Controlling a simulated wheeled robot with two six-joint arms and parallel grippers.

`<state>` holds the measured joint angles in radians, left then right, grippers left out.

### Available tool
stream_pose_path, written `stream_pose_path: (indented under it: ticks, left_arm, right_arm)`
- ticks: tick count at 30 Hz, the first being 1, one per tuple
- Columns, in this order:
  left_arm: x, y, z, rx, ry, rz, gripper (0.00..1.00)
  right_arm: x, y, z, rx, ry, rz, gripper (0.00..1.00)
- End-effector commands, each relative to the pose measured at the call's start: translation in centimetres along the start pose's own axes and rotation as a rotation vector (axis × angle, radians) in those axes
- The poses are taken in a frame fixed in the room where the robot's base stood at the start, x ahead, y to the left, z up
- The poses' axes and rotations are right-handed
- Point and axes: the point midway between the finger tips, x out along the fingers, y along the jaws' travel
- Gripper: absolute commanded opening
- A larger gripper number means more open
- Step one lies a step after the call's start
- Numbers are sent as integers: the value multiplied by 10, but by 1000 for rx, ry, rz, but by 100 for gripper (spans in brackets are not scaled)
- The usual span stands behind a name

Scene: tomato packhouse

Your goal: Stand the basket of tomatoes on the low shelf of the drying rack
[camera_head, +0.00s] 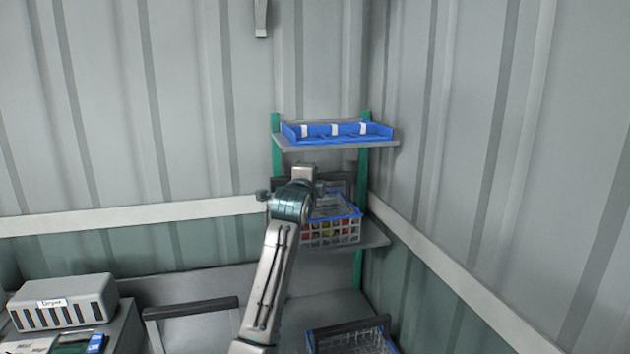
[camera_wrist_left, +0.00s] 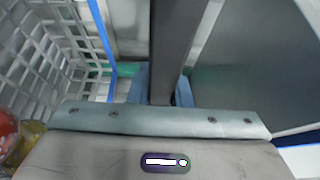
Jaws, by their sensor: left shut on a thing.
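The basket of tomatoes (camera_head: 338,234), white lattice with a blue rim, is upright at the low shelf (camera_head: 373,236) of the drying rack (camera_head: 362,182). Red and yellow tomatoes show through its side. I cannot tell whether its base touches the shelf. My left gripper (camera_wrist_left: 160,88) is shut on the basket's dark handle (camera_wrist_left: 164,40). In the head view my left arm hides part of the basket, and the fingertips are hidden. The wrist view shows the basket's lattice wall (camera_wrist_left: 62,55) at left, with a red tomato (camera_wrist_left: 6,135) at the edge. My right gripper is out of view.
A blue tray (camera_head: 350,138) with white pieces fills the upper shelf (camera_head: 340,144) close above my gripper. Another basket (camera_head: 350,340) stands below, right of my arm. A dark-handled frame (camera_head: 190,308) is left of it. A grey dryer box (camera_head: 65,300) sits at lower left. Walls close in behind and right.

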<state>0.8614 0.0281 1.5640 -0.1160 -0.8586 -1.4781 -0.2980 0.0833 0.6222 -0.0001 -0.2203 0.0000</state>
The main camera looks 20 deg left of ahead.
Motion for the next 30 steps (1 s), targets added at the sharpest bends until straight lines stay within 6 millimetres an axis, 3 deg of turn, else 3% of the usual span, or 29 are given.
stream_pose_path:
  ticks: [7,14,27,28,30]
  left_arm:
    - [20,2,-2,-1,0,-2,0]
    - [20,28,-2,0,1,0,0]
    - [19,39,-2,-1,0,-3,0]
    - [19,40,-2,0,0,0,22]
    - [19,40,-2,0,0,0,35]
  right_arm:
    - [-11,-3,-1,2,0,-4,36]
    - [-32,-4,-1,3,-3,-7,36]
    - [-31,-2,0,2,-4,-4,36]
    - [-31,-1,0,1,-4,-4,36]
    - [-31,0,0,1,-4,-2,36]
